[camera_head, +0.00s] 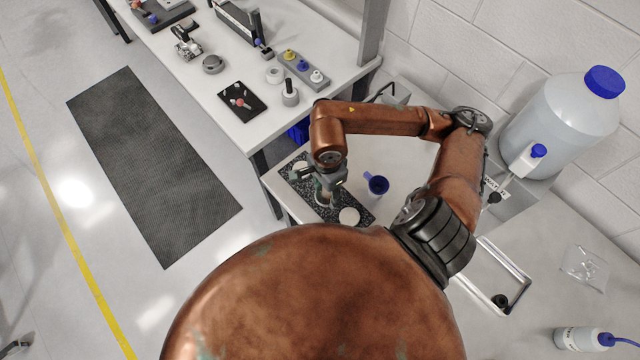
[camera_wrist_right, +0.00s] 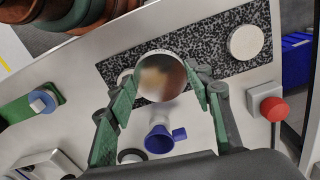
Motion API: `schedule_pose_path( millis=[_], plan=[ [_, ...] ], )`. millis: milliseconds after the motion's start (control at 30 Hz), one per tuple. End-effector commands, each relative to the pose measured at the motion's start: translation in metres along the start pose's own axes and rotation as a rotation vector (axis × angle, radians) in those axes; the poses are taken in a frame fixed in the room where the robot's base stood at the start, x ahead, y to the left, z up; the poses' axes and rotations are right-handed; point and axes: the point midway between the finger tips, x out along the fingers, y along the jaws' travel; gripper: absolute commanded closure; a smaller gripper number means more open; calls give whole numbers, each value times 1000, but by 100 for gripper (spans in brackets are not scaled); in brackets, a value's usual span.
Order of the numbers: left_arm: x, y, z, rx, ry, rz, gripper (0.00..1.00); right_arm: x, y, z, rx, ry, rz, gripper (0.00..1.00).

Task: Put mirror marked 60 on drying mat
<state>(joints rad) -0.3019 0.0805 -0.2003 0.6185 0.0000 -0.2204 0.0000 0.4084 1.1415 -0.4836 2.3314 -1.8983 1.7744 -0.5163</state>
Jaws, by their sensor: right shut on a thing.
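My right gripper (camera_head: 328,183) reaches down over the speckled black drying mat (camera_head: 304,191) on the low bench. In the right wrist view its green-padded fingers (camera_wrist_right: 163,76) are shut on a round mirror (camera_wrist_right: 161,78). The mirror is at or just above the mat (camera_wrist_right: 208,46); I cannot tell whether it touches. Its marking is not readable. One pale disc (camera_head: 349,216) lies near one end of the mat and another (camera_head: 300,168) near the other end, partly hidden by the gripper. My left gripper is not in view.
A blue cup (camera_head: 377,185) stands beside the mat, close to the gripper. In the right wrist view a red button (camera_wrist_right: 273,108) sits near the bench edge. A large jug (camera_head: 560,125) with a blue cap stands at the right. A metal-framed tray (camera_head: 512,270) lies nearer.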

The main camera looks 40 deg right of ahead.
Motion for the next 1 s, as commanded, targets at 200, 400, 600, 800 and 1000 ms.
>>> schedule_pose_path(
  millis=[200,400,600,800,1000],
  plan=[
    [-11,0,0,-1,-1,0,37,30,-42,-15,3,-2,5,81],
    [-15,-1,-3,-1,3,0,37,59,-65,-23,-1,-2,2,81],
    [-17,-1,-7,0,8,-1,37,71,-74,-27,-2,-1,2,81],
    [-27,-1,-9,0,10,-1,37,96,-75,-27,-2,-3,3,81],
    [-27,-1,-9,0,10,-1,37,104,-76,-28,-3,-1,0,81]
  ],
)
